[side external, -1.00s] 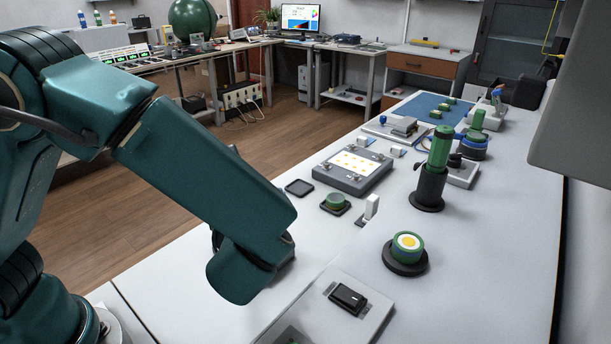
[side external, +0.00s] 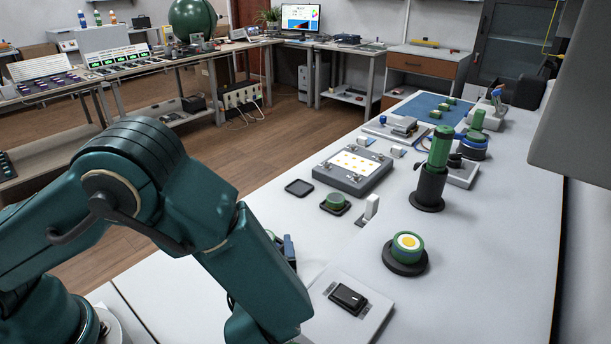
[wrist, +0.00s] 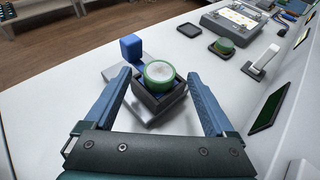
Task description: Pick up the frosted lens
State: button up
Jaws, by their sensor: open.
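In the wrist view, a green-rimmed round piece with a pale, cloudy top (wrist: 160,71), which looks like the frosted lens, sits in a dark square holder (wrist: 152,104). My gripper (wrist: 159,80) is open, with one blue-grey finger on each side of the holder. Its jaws are empty, and gaps show between the fingers and the holder. A blue block (wrist: 131,47) stands just behind and left of the holder. In the side external view, my arm hides the gripper and most of this spot.
A green cap in a dark tray (side external: 335,202), an empty dark tray (side external: 299,188) and a white lever (side external: 371,208) stand beyond. To the right are a green-and-yellow disc on a black base (side external: 406,250) and a green cylinder in a black stand (side external: 430,185).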

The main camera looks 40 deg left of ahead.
jog(key=shift+x, duration=0.9)
jog(key=c, duration=1.4)
jog(key=shift+r, duration=0.15)
